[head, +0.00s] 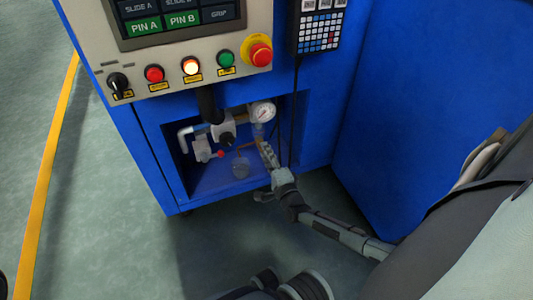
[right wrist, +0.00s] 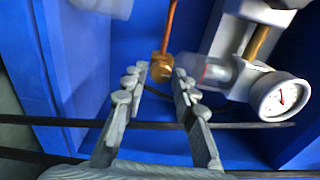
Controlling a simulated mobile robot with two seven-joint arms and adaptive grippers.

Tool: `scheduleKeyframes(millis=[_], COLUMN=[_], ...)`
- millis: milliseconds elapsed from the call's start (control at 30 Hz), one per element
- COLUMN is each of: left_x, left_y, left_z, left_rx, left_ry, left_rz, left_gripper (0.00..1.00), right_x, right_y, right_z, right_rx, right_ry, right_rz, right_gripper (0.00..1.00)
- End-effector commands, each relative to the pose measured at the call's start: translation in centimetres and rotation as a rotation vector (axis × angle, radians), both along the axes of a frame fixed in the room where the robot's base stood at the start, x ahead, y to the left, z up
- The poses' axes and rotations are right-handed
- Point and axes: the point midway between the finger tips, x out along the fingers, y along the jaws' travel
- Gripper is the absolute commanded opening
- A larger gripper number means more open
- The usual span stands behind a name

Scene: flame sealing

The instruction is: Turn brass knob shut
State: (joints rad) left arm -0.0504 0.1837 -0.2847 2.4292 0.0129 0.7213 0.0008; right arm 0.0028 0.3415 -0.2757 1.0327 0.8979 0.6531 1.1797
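In the right wrist view the brass knob (right wrist: 162,70) hangs at the end of a thin copper tube, in front of a blue wall. My right gripper (right wrist: 160,82) is open, with one finger on each side of the knob at the tips. I cannot tell whether either finger touches it. In the head view my right gripper (head: 265,153) reaches into the open recess in the machine's lower front. The knob is too small and covered to make out clearly there. My left gripper is not in view.
A dark cable (head: 295,110) hangs at the recess's right edge. The control panel (head: 190,75) is above. Blue side walls bound the recess.

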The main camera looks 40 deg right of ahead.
Motion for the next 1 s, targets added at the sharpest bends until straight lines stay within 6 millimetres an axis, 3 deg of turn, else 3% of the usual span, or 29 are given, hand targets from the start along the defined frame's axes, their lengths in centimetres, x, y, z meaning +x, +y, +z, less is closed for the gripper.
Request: scheduleKeyframes(millis=[100,467,1000], left_x=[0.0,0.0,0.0], left_y=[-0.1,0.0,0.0], left_z=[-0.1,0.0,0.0], left_rx=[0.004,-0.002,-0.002], left_ry=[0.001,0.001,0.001], left_rz=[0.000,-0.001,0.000], left_gripper=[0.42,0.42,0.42], right_x=[0.0,-0.7,-10.4], right_y=[0.0,0.2,2.5], right_z=[0.0,-0.1,0.0], right_rx=[0.000,0.000,-0.001], right_ry=[0.000,0.001,0.001], right_rz=[0.000,0.000,0.000], right_gripper=[0.42,0.42,0.42])
